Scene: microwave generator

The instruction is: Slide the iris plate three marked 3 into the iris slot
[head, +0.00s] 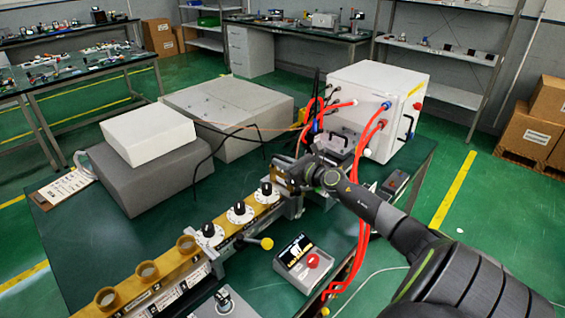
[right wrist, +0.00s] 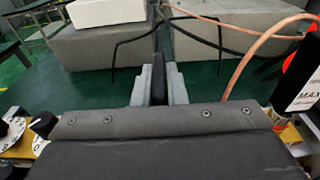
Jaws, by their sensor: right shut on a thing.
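My right gripper (head: 300,178) is at the far end of the brass waveguide run (head: 172,276), its arm coming in from the right. In the right wrist view its grey fingers (right wrist: 158,92) are shut on a thin dark upright piece (right wrist: 158,68). I take this piece to be the iris plate; no number shows on it. The gripper and wrist cover that part of the run in the head view, so I cannot make out the iris slot or whether the plate is in it. My left gripper is not in view.
Black knobs on white dials (head: 239,212) line the run beside the gripper. A box with a red button (head: 304,262) stands to its right. A white cabinet (head: 375,105) with red hoses is behind. Grey boxes (head: 150,170) and black cables lie to the left on the green table.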

